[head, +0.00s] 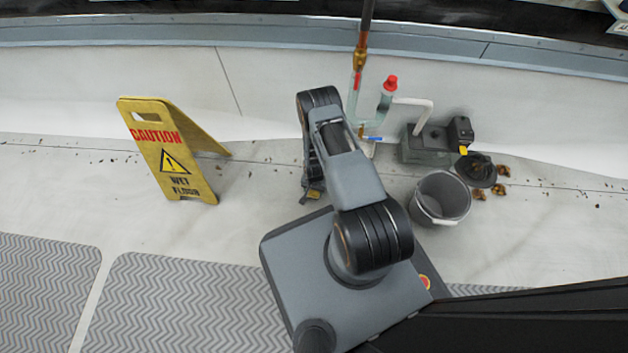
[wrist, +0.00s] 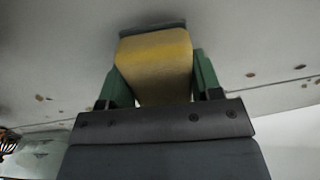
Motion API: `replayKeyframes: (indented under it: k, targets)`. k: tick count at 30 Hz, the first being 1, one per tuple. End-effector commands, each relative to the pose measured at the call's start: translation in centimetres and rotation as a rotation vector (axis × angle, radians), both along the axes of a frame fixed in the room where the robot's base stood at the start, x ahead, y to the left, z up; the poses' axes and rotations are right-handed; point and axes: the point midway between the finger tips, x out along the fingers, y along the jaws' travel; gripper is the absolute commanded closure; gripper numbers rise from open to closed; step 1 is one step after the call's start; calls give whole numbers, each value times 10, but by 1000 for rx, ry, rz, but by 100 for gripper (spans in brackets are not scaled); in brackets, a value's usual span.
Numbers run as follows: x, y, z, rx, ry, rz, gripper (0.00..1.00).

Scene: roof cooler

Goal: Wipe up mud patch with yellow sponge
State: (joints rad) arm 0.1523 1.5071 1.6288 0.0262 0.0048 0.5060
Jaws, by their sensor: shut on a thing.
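My gripper (wrist: 161,78) is shut on the yellow sponge (wrist: 155,58), with a green finger on each side of it in the wrist view. A dark grey strip shows at the sponge's far end. In the head view my gripper (head: 311,194) is low over the pale floor, left of the bucket, and only a bit of yellow shows there. I cannot tell whether the sponge touches the floor. I cannot make out a clear mud patch; small dark specks lie on the floor, and my arm hides part of it.
A yellow caution sign (head: 168,150) stands to the left. Pipes with a red cap (head: 390,83) rise behind my arm. A grey bucket (head: 441,199), a pump-like unit (head: 428,145) and brown leaf-like bits (head: 479,193) are to the right. Grey ribbed mats (head: 180,305) lie in front.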

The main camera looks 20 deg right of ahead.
Motion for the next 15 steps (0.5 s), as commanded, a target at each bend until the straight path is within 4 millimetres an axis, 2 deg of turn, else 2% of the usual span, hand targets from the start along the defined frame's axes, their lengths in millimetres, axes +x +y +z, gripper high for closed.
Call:
replayKeyframes:
  k: [1,15]
  targets:
    - [0,1,8,0,0,4,63]
    - [0,1,50,0,0,3,63]
